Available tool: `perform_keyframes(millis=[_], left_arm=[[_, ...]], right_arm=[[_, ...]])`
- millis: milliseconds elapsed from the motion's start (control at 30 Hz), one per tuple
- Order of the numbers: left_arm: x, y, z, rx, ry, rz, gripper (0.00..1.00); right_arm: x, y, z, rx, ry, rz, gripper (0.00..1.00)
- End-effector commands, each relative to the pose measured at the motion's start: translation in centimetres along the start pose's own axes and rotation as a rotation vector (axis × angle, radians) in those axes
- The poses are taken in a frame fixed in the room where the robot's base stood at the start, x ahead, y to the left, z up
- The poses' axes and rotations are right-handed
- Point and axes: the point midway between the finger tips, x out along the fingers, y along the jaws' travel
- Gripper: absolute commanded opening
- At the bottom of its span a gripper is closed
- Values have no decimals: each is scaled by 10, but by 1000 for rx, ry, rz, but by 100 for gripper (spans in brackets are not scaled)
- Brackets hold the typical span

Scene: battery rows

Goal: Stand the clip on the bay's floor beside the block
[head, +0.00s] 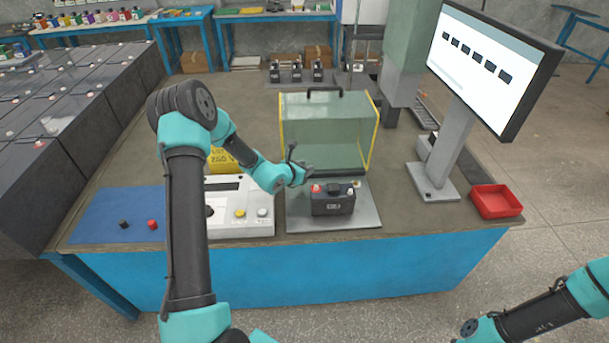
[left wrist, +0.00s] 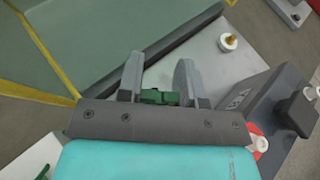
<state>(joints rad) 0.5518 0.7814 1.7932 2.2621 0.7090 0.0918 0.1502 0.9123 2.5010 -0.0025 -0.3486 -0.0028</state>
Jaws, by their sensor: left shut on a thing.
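The block (head: 333,203) is a dark battery with a red terminal on its left and a dark cap on top. It stands on the grey floor plate of the bay (head: 350,222), in front of a clear green-tinted guard (head: 325,125) with yellow edges. In the left wrist view the block (left wrist: 262,108) is at the right. My left gripper (head: 302,172) is above the plate at the block's back left. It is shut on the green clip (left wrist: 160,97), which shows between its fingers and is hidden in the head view. My right gripper is out of frame.
A white tester (head: 240,212) with yellow and white buttons stands left of the bay. A blue mat (head: 115,215) holds a black and a red cap. A monitor (head: 490,65) and a red tray (head: 495,201) are at the right. Bare plate shows left of the block.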

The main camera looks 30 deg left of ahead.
Motion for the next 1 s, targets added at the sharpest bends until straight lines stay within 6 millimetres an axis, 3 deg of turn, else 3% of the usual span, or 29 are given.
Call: perform_keyframes(millis=[233,667,700,933,1000], left_arm=[[11,0,-28,-2,1,1,4],[14,0,-33,-2,1,0,4],[13,0,-33,-1,1,0,37],[13,0,-33,-1,1,0,59],[13,0,-33,-1,1,0,59]], right_arm=[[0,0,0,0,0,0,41],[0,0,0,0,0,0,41],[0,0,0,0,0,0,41],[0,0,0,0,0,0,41],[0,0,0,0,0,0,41]])
